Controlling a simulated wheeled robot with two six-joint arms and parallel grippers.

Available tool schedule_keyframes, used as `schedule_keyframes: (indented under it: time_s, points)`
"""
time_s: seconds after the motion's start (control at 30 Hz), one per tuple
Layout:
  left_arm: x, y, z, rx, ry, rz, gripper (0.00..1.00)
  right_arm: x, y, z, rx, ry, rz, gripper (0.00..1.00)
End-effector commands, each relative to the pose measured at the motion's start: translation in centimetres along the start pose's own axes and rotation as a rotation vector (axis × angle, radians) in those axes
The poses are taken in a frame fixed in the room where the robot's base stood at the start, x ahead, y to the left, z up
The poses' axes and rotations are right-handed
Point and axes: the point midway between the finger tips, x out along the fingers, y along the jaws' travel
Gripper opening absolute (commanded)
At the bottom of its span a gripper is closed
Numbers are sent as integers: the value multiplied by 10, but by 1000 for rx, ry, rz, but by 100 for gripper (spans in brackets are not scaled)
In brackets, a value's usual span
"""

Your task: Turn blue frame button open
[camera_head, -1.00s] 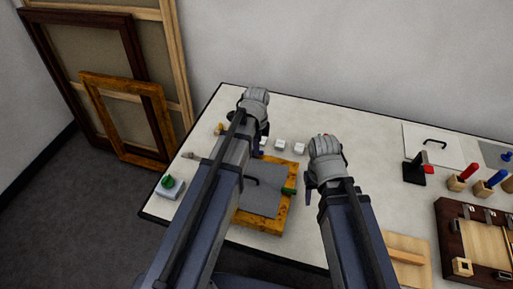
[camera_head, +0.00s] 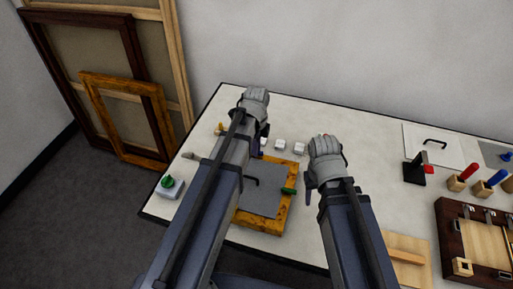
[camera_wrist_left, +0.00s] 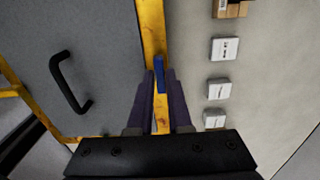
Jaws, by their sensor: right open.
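The gold frame (camera_head: 283,215) lies on the table with a grey backing panel (camera_head: 262,193) that has a black handle. In the left wrist view, the blue button (camera_wrist_left: 159,73) sits on a gold frame bar (camera_wrist_left: 152,25) and points along it. In the head view my left gripper (camera_head: 260,148) is over the frame's far edge, and the arm hides the frame's left part. My right gripper (camera_head: 311,183) is open and empty, right of the frame.
A green button (camera_head: 289,191) is on the frame's right bar. Several small white blocks (camera_head: 280,145) stand behind the frame. A white box with a green knob (camera_head: 169,186) is at the left table edge. Wooden holders and a dark tray (camera_head: 447,235) are at right.

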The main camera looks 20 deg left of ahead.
Motion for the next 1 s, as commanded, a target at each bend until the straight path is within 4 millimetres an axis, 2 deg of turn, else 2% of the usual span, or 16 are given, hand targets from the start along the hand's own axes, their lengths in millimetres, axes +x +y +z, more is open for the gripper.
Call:
schedule_keyframes:
  time_s: [0.03, 0.23, 0.67, 1.0]
  points:
    - [0, 0, 0, 0, 0, 0, 24, 0, 0, 0, 0, 0, 0, 50]
    - [0, 0, 0, -1, 0, 0, 45, 0, 0, 0, 0, 0, 0, 50]
    - [-8, 0, 0, -2, 0, 0, 45, -8, 1, 0, 0, 0, 0, 50]
    - [-47, 0, 0, -2, 0, 0, 45, -47, 4, 3, -1, 0, 0, 50]
